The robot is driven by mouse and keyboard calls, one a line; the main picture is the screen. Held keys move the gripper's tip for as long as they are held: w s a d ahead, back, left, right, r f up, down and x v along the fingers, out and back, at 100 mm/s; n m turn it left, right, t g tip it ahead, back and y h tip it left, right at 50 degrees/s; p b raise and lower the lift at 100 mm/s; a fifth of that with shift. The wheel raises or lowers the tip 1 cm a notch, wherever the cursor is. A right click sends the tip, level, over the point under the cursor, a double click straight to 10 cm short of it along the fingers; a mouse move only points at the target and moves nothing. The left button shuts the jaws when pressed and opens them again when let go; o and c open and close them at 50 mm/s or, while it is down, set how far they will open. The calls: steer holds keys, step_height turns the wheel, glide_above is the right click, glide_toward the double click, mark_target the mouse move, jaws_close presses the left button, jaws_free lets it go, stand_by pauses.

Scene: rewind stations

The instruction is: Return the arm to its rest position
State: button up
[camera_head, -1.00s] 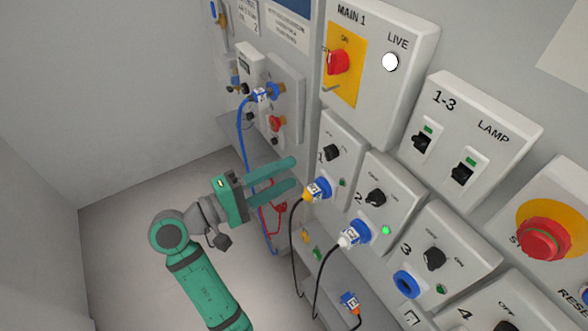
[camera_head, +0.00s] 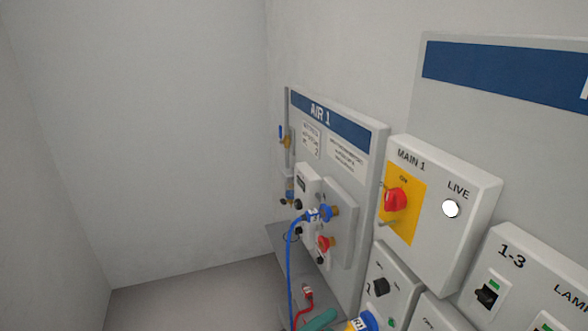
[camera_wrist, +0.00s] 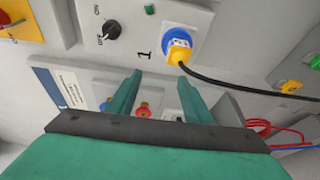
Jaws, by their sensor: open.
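My gripper (camera_wrist: 159,85) is open in the wrist view, with its two green fingers apart and nothing between them. Its fingers point toward the wall panels, below the station 1 box (camera_wrist: 150,25). A yellow plug (camera_wrist: 177,53) with a black cable sits in that box's blue socket, to the right of the fingers and apart from them. In the head view only a small green part of my gripper shows at the bottom edge. The rest of my arm is out of that view, so its pose is hidden.
The AIR 1 panel (camera_head: 338,140) with a blue hose (camera_head: 291,262) is on the wall. The MAIN 1 box (camera_head: 455,232) has a red switch and a lit LIVE lamp. Red and blue lines (camera_wrist: 268,130) lie at right in the wrist view. Floor at left (camera_head: 190,295) is clear.

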steer(key=s+a+f+n+t+y, duration=0.1)
steer(key=s+f+y, duration=0.15)
steer(key=f, duration=0.35)
steer(key=s+a+f+n+t+y, duration=0.1)
steer(key=s+f+y, duration=0.15)
steer(key=f, duration=0.35)
steer(key=s+a+f+m+y, duration=0.1)
steer(key=s+a+f+y, duration=0.3)
steer(key=s+f+y, duration=0.45)
steer(key=s+r+m+t, duration=0.1)
steer(key=s+r+m, duration=0.3)
steer(key=s, duration=0.5)
steer(key=s+a+r+m+t, duration=0.1)
steer(key=s+r+m, duration=0.3)
steer(key=s, duration=0.6)
steer(key=shift+s+r+m, duration=0.25)
steer(key=shift+s+m, duration=0.05)
steer(key=shift+m, duration=0.3)
